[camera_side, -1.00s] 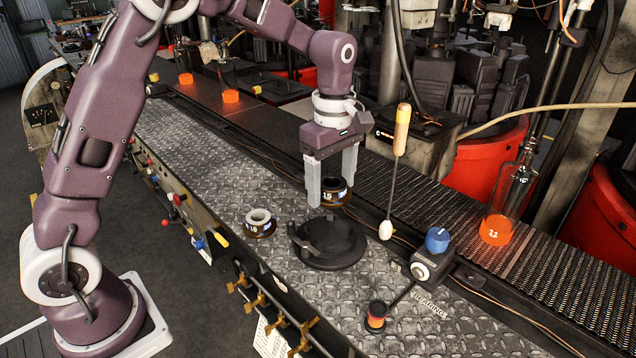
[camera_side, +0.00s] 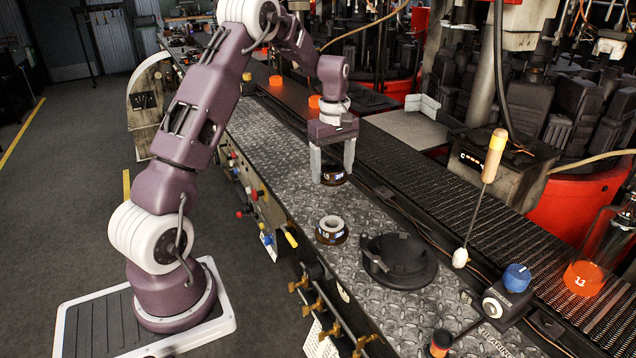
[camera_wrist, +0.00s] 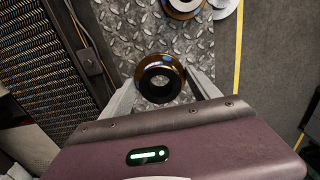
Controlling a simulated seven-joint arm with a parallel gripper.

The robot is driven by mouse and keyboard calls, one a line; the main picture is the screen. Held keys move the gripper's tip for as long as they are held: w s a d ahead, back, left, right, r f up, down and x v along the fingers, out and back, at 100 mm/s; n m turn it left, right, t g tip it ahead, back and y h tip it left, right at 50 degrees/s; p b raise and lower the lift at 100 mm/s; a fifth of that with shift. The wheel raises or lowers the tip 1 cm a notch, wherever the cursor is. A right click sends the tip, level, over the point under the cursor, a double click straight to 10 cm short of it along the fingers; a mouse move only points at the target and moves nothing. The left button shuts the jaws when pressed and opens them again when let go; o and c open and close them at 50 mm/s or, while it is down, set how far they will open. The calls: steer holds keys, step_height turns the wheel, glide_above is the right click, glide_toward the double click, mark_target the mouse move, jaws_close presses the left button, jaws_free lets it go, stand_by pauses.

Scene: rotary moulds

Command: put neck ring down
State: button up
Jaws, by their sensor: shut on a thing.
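A dark neck ring with an amber-brown rim and a pale number label (camera_side: 334,180) is between the fingers of my gripper (camera_side: 332,172). My gripper is shut on it, with one finger on each side. In the wrist view the same ring (camera_wrist: 178,88) shows from above, upright with a dark open hole, between the fingertips (camera_wrist: 160,88). It is low over the metal tread plate (camera_side: 272,150); I cannot tell whether it touches. A second neck ring with a white inner collar (camera_side: 332,230) stands on the plate nearer the side camera, apart from mine. It partly shows in the wrist view (camera_wrist: 183,6).
A black round holder (camera_side: 399,262) sits to the right of the second ring. A wooden-handled swab (camera_side: 480,200) and a blue-knobbed device (camera_side: 508,290) stand beyond. A mesh conveyor (camera_side: 420,180) runs along the back. The plate left of my gripper is clear.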

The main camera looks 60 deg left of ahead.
mark_target(332, 202)
step_height(332, 202, down, 7)
steer(key=shift+r, duration=0.15)
steer(key=o, duration=1.7)
